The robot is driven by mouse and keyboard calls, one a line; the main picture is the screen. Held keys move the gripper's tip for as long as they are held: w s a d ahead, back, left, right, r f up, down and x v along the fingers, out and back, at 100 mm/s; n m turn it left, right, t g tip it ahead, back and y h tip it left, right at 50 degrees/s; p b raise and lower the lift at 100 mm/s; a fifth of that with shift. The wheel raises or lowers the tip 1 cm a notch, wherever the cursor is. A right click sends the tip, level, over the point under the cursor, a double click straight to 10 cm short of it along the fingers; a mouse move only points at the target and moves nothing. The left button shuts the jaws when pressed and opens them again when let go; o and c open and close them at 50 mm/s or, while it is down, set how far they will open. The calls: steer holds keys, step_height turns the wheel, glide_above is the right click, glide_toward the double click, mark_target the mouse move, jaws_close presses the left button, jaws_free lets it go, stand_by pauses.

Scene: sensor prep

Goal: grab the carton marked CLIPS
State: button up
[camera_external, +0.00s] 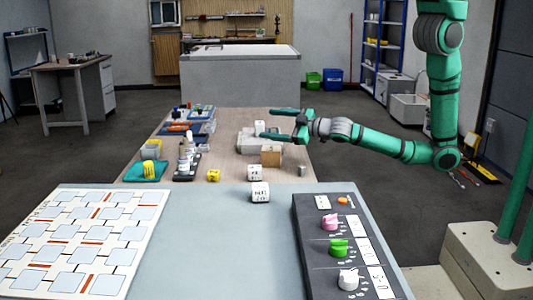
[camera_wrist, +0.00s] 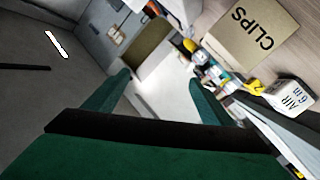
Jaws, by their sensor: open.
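The carton marked CLIPS (camera_wrist: 252,36) is a tan box with black lettering, at the upper right of the wrist view, its label turned sideways. In the external view a tan box (camera_external: 270,156) on the wooden table looks like the same carton, though its label is not readable there. My gripper (camera_external: 273,124) is open and empty, reaching left above the table, higher than the tan box and behind it. In the wrist view the green fingers of my gripper (camera_wrist: 160,90) are spread apart with nothing held between them. The carton lies outside them, to the right.
A white AIR block (camera_wrist: 292,98) stands near the carton. The external view shows a white lettered block (camera_external: 260,193), a yellow item (camera_external: 213,175), and a small grey cylinder (camera_external: 301,171). A pale stepped object (camera_external: 248,141) is below my gripper. Bottles and trays crowd the table's left.

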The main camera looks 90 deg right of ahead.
steer(key=w+d+r+m+g+h, duration=0.5)
steer(key=d+m+g, duration=0.1)
steer(key=d+m, duration=0.25)
steer(key=m+g+y, duration=0.8)
steer(key=m+g, duration=0.2)
steer(key=m, duration=0.3)
glide_toward(271, 149)
step_height(271, 149, down, 2)
steer(key=shift+n, duration=0.25)
steer(key=x, duration=1.1)
steer(key=shift+s+d+r, duration=0.1)
steer(key=shift+d, duration=0.15)
steer(key=c, duration=1.2)
